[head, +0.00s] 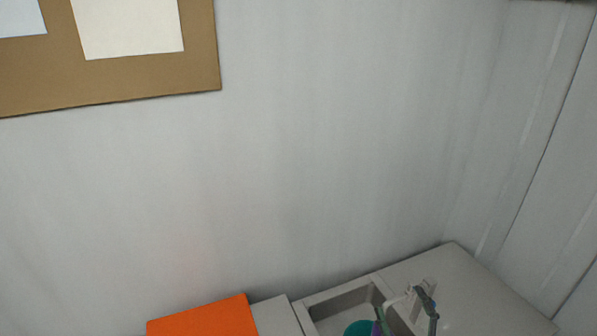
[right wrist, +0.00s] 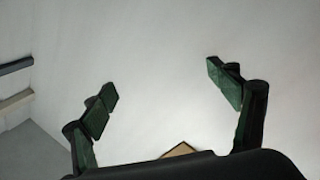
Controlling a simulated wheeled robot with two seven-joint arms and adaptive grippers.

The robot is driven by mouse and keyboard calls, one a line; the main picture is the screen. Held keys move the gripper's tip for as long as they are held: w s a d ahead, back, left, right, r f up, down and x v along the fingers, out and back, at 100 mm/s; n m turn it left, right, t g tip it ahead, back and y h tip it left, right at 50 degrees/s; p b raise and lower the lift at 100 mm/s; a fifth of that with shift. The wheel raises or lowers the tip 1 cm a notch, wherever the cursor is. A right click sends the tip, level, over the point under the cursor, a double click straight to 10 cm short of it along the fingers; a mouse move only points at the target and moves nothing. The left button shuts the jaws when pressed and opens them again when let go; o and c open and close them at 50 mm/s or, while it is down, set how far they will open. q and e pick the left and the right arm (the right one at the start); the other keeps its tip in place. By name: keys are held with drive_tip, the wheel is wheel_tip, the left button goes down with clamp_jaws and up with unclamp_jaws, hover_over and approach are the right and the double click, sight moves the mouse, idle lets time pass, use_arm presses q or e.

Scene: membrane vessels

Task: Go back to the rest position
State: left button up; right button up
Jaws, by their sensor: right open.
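My right gripper (right wrist: 160,85) is open in the right wrist view. Its two dark green fingers stand wide apart with nothing between them, facing a plain pale surface. In the head view, what appears to be the right gripper (head: 407,309) shows small at the lower right, above the edge of a grey basin; it overlaps pale parts there, so its outline is hard to make out. My left gripper is in neither view.
An orange panel (head: 205,318) lies at the bottom left of the grey basin (head: 340,299). A teal round item (head: 360,328) is partly visible in the basin. A brown board (head: 200,70) hangs on the wall (head: 330,150). The wall area between is clear.

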drive_tip(key=s+d+f+m+g+h, duration=0.2)
drive_tip(key=s+d+f+m+g, duration=0.15)
drive_tip(key=f, duration=0.35)
drive_tip(key=s+d+f+m+g+h, duration=0.2)
drive_tip(key=d+f, duration=0.2)
drive_tip(key=f, duration=0.3)
drive_tip(key=s+d+f+m+g+h, duration=0.1)
drive_tip(key=s+d+f+m+g, duration=0.2)
drive_tip(key=f, duration=0.4)
drive_tip(key=s+f+m+g+y, duration=0.25)
drive_tip(key=s+f+g, duration=0.55)
drive_tip(key=s+f, duration=0.9)
drive_tip(key=s+a+f+g+b, duration=0.1)
drive_tip(key=s+f, duration=0.1)
drive_tip(key=f, duration=1.3)
drive_tip(key=s+a+f+b, duration=0.1)
drive_tip(key=s+f, duration=0.1)
drive_tip(key=f, duration=1.4)
drive_tip(key=s+f+n+g+b, duration=0.1)
drive_tip(key=s+f, duration=1.7)
drive_tip(key=shift+s+b, duration=0.35)
